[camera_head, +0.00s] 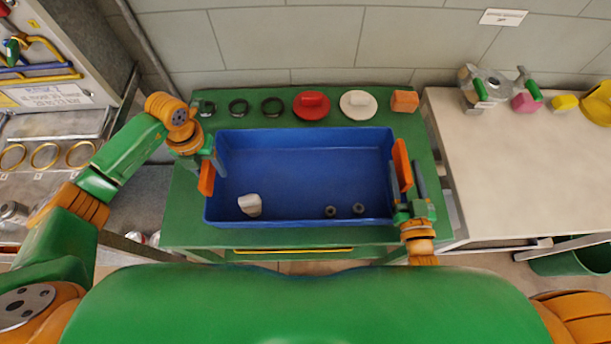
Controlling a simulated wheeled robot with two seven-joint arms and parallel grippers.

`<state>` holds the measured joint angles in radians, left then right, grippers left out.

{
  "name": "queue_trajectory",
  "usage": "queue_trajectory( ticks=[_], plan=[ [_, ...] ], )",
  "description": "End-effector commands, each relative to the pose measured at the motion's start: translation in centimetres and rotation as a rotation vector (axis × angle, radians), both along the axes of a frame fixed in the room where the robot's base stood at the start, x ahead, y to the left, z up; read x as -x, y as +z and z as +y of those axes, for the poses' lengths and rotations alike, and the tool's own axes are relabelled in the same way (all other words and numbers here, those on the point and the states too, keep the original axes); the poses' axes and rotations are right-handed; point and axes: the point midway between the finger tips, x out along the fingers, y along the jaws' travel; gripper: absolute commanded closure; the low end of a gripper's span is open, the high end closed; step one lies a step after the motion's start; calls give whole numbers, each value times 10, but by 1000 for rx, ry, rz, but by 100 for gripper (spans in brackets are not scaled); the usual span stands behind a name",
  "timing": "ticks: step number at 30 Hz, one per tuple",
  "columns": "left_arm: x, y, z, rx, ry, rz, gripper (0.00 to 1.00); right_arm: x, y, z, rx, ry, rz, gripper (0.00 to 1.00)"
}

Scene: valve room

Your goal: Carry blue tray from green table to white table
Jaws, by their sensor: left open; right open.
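The blue tray (300,175) sits on the green table (290,237), with an orange handle at its left end (207,178) and another at its right end (402,164). A pale object (250,205) and two small dark rings (344,210) lie inside it. My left gripper (212,160) is open at the left handle. My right gripper (411,190) is open at the right handle. I cannot tell whether the fingers touch the handles. The white table (520,165) stands to the right of the green table.
Dark rings, a red lidded item (311,106), a white one (358,105) and an orange block (404,101) line the green table's back. Valve parts (487,88) and coloured pieces stand at the white table's back. Its front is clear. A green bin (572,264) is below.

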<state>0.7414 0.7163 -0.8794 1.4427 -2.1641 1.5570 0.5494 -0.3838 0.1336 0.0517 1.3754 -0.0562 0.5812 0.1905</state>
Motion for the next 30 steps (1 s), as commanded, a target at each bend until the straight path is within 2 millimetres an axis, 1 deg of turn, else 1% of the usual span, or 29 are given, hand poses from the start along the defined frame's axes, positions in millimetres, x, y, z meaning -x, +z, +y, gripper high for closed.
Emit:
queue_trajectory(
  ticks=[3, 11, 14, 15, 17, 18, 30],
  plan=[
    [0, -6, 0, 1, 0, 0, 43, -6, 0, 0, 0, 1, 0, 43],
    [0, -7, 0, 0, -1, -1, 43, -7, 0, 0, 1, 0, 1, 43],
    [0, -7, 0, 0, -1, -1, 67, -7, 0, 0, 1, 0, 1, 67],
    [0, -7, 0, 0, -1, 0, 78, -7, 0, 0, 1, 0, 1, 78],
    [0, -7, 0, 0, -1, 0, 94, -7, 0, 0, 1, 0, 1, 94],
    [0, -7, 0, 0, -1, -1, 100, -7, 0, 0, 1, 0, 1, 100],
    [0, -7, 0, 0, -1, -1, 100, -7, 0, 0, 1, 0, 0, 100]
  ],
)
